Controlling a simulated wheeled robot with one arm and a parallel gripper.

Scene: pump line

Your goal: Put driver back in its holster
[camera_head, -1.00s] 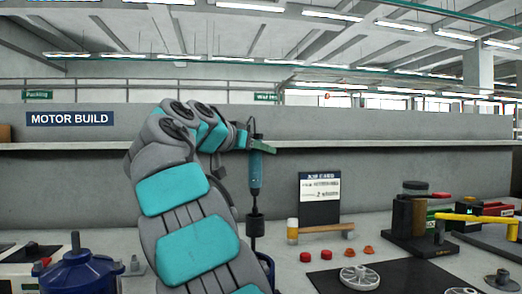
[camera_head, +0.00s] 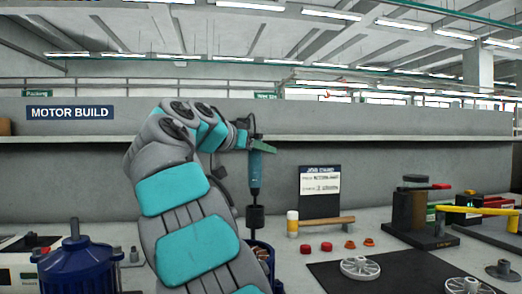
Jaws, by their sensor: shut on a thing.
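The driver (camera_head: 255,174) is a slim teal tool hanging upright, with a dark cord rising from its top. My gripper (camera_head: 258,146) is shut on it near its upper end. Directly below the driver in the picture is a black cylinder (camera_head: 255,218), perhaps the holster. A narrow dark stretch links the driver to it. I cannot tell whether the driver's tip is inside it or just above or in front of it.
A blue motor (camera_head: 76,266) stands at the lower left. A partly hidden blue housing (camera_head: 263,249) is beside my arm. A mallet (camera_head: 320,224), red caps (camera_head: 326,247), a job card (camera_head: 320,190) and a black press (camera_head: 414,216) stand right. A grey wall is behind.

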